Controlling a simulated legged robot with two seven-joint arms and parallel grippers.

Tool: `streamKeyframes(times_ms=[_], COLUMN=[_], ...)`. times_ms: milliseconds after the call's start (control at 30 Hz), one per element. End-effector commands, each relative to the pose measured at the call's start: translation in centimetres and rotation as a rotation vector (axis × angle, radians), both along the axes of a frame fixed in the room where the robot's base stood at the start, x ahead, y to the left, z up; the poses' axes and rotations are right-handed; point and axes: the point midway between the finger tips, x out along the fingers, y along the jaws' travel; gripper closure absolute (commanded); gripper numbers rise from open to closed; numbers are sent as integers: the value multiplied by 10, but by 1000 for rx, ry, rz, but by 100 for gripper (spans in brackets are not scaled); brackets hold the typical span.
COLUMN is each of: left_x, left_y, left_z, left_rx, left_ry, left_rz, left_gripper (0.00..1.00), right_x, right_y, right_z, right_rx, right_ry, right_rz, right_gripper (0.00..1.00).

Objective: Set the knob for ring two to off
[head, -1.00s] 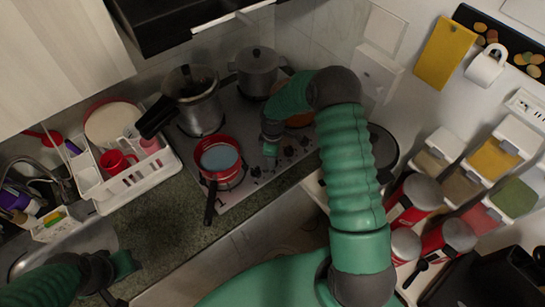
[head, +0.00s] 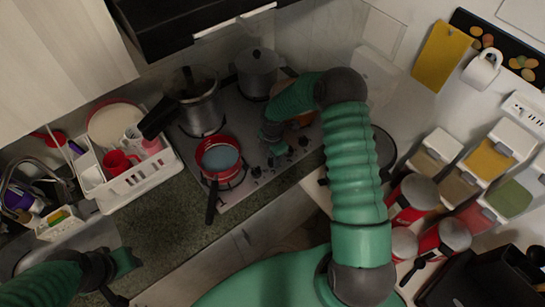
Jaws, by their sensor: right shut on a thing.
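The stove (head: 232,108) has a row of small dark knobs (head: 257,171) along its front edge. My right gripper (head: 277,148) is low over that row and shut on a knob; its fingers and wrist hide most of that knob. The ring numbers and knob marks are too small to read. A red pan with a dark handle (head: 218,157) sits on the front left ring. My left gripper (head: 125,275) is at the lower left, away from the stove, and its jaw opening is unclear.
A pressure cooker (head: 200,105) and a grey pot (head: 257,73) stand on the back of the stove. A white dish rack (head: 140,180) is left of it. Spice dispensers (head: 490,160) and red-sided jars (head: 412,195) are at the right. The counter (head: 165,225) is mostly clear.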

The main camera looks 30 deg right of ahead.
Motion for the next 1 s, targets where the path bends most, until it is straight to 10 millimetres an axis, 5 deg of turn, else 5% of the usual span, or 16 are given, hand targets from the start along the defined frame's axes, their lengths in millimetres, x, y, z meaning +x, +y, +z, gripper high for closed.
streamKeyframes(times_ms=[600,633,800,1000], left_x=[0,0,0,0], left_y=[0,0,0,0], left_z=[2,2,2,1], left_rx=[0,0,0,0], left_ry=[0,0,0,0], left_rz=[0,0,0,0], left_gripper=[64,64,64,64], right_x=[6,6,4,2], right_y=[-2,-2,-2,-1], right_z=[4,4,3,1], right_rx=[-4,-4,-3,-2], right_ry=[-15,-15,-11,-6], right_rz=[47,47,46,46], right_gripper=[100,64,44,44])
